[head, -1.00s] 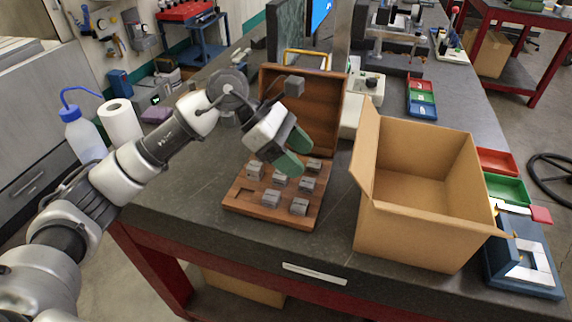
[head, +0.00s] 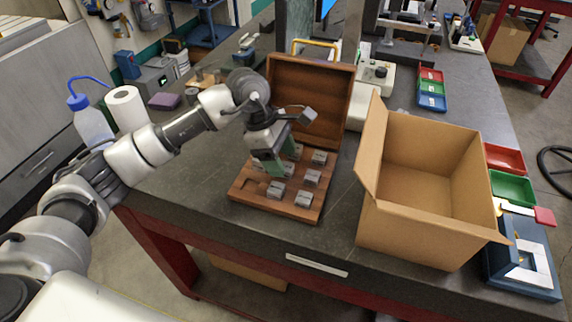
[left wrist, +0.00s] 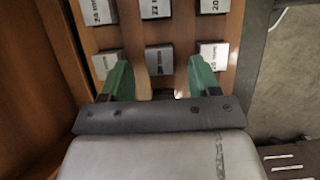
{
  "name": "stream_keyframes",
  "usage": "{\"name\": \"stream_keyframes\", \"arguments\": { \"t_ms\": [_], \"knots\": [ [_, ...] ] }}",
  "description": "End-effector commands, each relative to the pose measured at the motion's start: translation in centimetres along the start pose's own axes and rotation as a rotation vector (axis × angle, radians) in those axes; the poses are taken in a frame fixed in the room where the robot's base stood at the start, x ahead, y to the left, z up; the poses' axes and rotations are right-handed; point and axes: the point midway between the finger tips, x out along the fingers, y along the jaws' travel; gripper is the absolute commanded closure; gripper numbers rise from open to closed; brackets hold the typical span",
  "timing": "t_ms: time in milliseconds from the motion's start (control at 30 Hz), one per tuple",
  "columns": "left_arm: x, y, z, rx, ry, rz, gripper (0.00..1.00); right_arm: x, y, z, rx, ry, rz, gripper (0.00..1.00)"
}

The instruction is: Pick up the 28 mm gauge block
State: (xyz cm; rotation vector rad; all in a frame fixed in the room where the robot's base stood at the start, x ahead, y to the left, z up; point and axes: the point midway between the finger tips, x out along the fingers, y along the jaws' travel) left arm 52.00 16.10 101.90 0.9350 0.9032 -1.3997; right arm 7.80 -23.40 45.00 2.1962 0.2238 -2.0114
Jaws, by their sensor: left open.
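A wooden case (head: 247,195) with its lid (head: 310,95) raised holds several grey gauge blocks in its base. My left gripper (head: 270,163) is open and points down over the case. In the left wrist view, the open green fingers (left wrist: 160,78) lie on either side of a dark grey block (left wrist: 159,60) in the middle of the nearer row. Its label is blurred and seems to read 28 mm. A lighter block (left wrist: 105,64) is just left and another (left wrist: 212,55) just right, close to the fingers. My right gripper is not in view.
In the left wrist view, a farther row holds blocks marked about 24 (left wrist: 97,11), 22 (left wrist: 155,9) and 20 mm (left wrist: 213,5). An open cardboard box (head: 415,225) stands right of the case. The bench (head: 270,235) is clear in front of the case.

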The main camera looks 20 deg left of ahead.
Motion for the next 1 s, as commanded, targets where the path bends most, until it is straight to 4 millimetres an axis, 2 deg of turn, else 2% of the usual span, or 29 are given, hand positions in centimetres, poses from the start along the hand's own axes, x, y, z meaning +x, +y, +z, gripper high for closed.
{"name": "stream_keyframes", "arguments": {
  "t_ms": [33, 200, 400, 467, 800, 1000],
  "knots": [
    [0.6, -0.1, 0.1, -0.001, 0.0, -0.004, 0.38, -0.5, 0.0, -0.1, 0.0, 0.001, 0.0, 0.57],
    [2.0, 0.0, 0.0, -0.001, 0.0, 0.0, 0.38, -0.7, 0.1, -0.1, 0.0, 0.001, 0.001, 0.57],
    [2.2, 0.0, 0.0, 0.0, 0.0, 0.001, 0.38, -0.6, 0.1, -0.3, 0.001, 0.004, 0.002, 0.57],
    [2.1, 0.0, 0.0, 0.0, 0.0, 0.001, 0.46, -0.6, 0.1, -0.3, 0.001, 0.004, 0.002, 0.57],
    [2.1, 0.0, 0.0, -0.001, 0.0, 0.001, 0.97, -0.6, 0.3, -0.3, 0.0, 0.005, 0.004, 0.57],
    [2.0, 0.1, 0.0, 0.0, -0.001, 0.002, 0.97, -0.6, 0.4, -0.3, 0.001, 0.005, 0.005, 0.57]
  ]
}}
